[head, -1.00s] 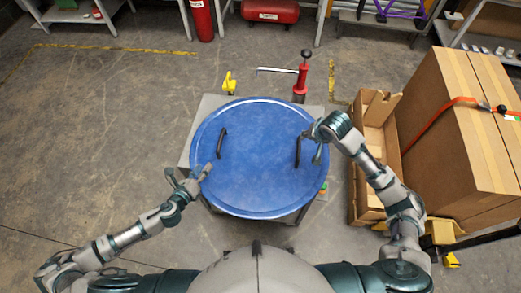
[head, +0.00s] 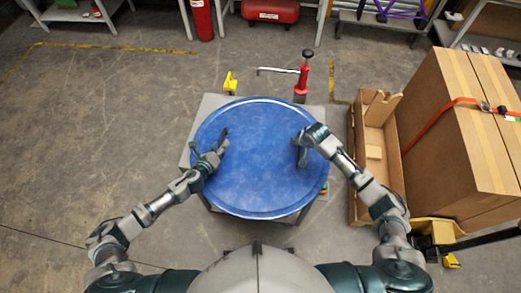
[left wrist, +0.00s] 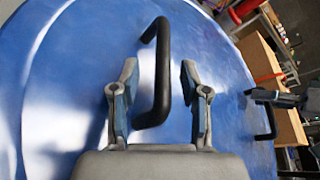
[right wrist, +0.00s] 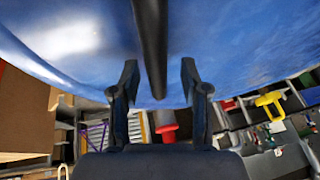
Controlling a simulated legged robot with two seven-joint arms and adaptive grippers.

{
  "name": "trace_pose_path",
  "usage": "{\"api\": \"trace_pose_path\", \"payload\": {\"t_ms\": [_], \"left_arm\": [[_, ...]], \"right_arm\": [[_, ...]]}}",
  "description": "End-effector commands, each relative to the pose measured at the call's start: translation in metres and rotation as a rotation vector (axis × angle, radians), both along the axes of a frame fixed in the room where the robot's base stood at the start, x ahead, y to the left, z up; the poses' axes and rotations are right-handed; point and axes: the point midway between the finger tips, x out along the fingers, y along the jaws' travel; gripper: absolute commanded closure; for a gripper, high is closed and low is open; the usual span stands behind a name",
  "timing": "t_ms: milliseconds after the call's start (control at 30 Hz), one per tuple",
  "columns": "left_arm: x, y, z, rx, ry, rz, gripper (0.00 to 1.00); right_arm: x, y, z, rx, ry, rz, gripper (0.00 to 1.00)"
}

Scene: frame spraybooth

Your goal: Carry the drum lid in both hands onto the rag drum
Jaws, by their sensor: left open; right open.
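The drum lid (head: 255,165) is a large round blue disc with a raised rim and two black bar handles. It lies flat on a grey stand (head: 187,152). My left gripper (head: 222,146) is open at the left handle. In the left wrist view the left handle (left wrist: 162,75) runs between the open fingers (left wrist: 158,85). My right gripper (head: 302,152) is open at the right handle, which it mostly hides in the head view. In the right wrist view the right handle (right wrist: 151,45) reaches between the open fingers (right wrist: 157,85). I cannot make out the rag drum.
A red hand pump (head: 301,80) and a yellow object (head: 230,83) stand behind the lid. An open cardboard box (head: 362,185) and large strapped cartons (head: 450,130) stand close on the right. The floor (head: 100,130) at left is clear.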

Motion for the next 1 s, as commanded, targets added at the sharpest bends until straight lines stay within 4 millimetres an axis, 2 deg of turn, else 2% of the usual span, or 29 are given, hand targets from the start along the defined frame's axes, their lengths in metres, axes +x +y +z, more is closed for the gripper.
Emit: {"api": "trace_pose_path", "payload": {"t_ms": [200, 300, 400, 767, 1000], "left_arm": [[0.0002, -0.0021, 0.0004, 0.002, 0.000, 0.000, 0.55], [0.0002, -0.0030, 0.0005, 0.002, 0.000, 0.000, 0.80], [0.0002, -0.0035, 0.0004, 0.004, 0.001, 0.000, 1.00], [-0.0004, -0.0021, -0.0010, 0.002, 0.003, -0.001, 1.00], [0.0003, -0.0020, 0.0058, 0.001, -0.001, -0.001, 1.00]], "right_arm": [[0.0002, -0.0022, -0.0005, 0.001, 0.000, -0.001, 0.54], [0.0003, -0.0032, -0.0007, 0.002, 0.000, 0.000, 0.80], [0.0003, -0.0039, -0.0008, 0.003, 0.000, -0.001, 1.00], [0.0007, -0.0028, -0.0007, 0.000, 0.001, -0.001, 1.00], [0.0017, -0.0024, 0.0065, 0.002, -0.004, -0.001, 1.00]]}}
